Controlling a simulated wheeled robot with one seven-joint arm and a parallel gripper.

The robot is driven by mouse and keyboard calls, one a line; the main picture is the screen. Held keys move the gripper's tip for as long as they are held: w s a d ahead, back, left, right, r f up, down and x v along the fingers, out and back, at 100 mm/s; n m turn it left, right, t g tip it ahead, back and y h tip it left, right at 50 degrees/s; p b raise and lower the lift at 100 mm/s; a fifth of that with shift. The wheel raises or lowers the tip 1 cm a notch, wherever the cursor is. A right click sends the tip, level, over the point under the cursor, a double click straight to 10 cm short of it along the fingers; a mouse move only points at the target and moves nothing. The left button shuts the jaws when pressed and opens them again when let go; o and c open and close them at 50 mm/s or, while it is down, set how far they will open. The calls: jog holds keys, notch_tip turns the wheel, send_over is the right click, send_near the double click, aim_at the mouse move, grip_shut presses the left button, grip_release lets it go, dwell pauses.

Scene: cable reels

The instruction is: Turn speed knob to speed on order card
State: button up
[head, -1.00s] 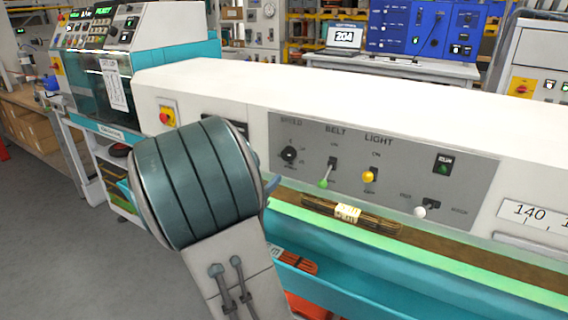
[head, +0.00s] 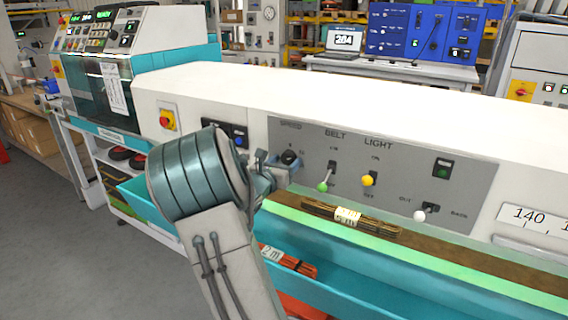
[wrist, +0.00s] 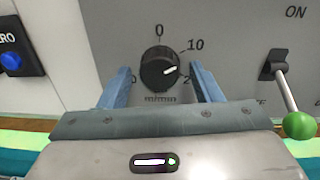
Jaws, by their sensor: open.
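The black speed knob (wrist: 158,72) sits on the grey panel under a 0 mark, with 10 to its upper right and a partly covered figure starting with 2 at its right. Its white pointer aims to the right and slightly up, towards that figure. My gripper (wrist: 159,70) is open, with one blue finger on each side of the knob; I cannot tell whether they touch it. In the head view my gripper (head: 276,172) is at the panel beside the knob (head: 290,158). A white printed sheet (head: 115,92) hangs on the left machine; its text is too small to read.
The belt lever with a green ball (wrist: 298,125) is close right of my gripper. A blue button (wrist: 12,62) is to the left. The yellow light knob (head: 368,180) and a white-knobbed switch (head: 420,215) are further right. A cable bundle (head: 350,216) lies below the panel.

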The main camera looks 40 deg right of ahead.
jog(key=c, duration=1)
jog(key=shift+f+b, duration=0.2)
jog(key=shift+b, duration=0.35)
jog(key=shift+f+m+b, duration=0.15)
jog(key=shift+m+b, duration=0.55)
jog(key=shift+b, duration=0.35)
jog(key=m+b, duration=0.4)
jog(key=b, duration=0.3)
jog(key=shift+f+b, duration=0.2)
jog(key=shift+b, duration=0.2)
jog(key=m+b, duration=0.4)
jog(key=b, duration=0.3)
jog(key=shift+w+r, duration=0.1)
jog(key=m+b, duration=0.2)
jog(key=b, duration=0.1)
jog(key=shift+a+r+m, duration=0.1)
jog(key=shift+r+m, duration=0.15)
jog(key=shift+m, duration=0.05)
jog(key=shift+r, duration=0.1)
